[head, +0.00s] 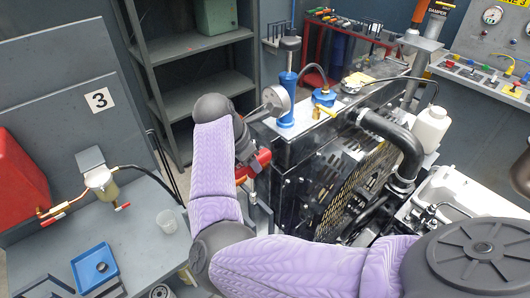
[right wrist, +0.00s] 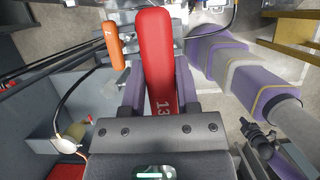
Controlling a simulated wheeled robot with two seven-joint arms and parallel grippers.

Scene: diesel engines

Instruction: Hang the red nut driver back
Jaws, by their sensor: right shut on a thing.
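The red nut driver (right wrist: 155,50), with a white 13 on its handle, lies lengthwise between the fingers of my right gripper (right wrist: 157,92) in the right wrist view. The gripper is shut on its handle. In the head view my right gripper (head: 246,160) is beside the left end of the engine, and part of the red handle (head: 260,162) shows; the rest is hidden. An orange handle (right wrist: 114,45) stands just left of the red one in the right wrist view, near a metal part. My left gripper is not in view.
The engine (head: 330,175) fills the middle, with a blue cylinder (head: 286,100) and black hose on it. A rack of handled tools (head: 345,27) is at the back. Shelves (head: 190,45) stand behind.

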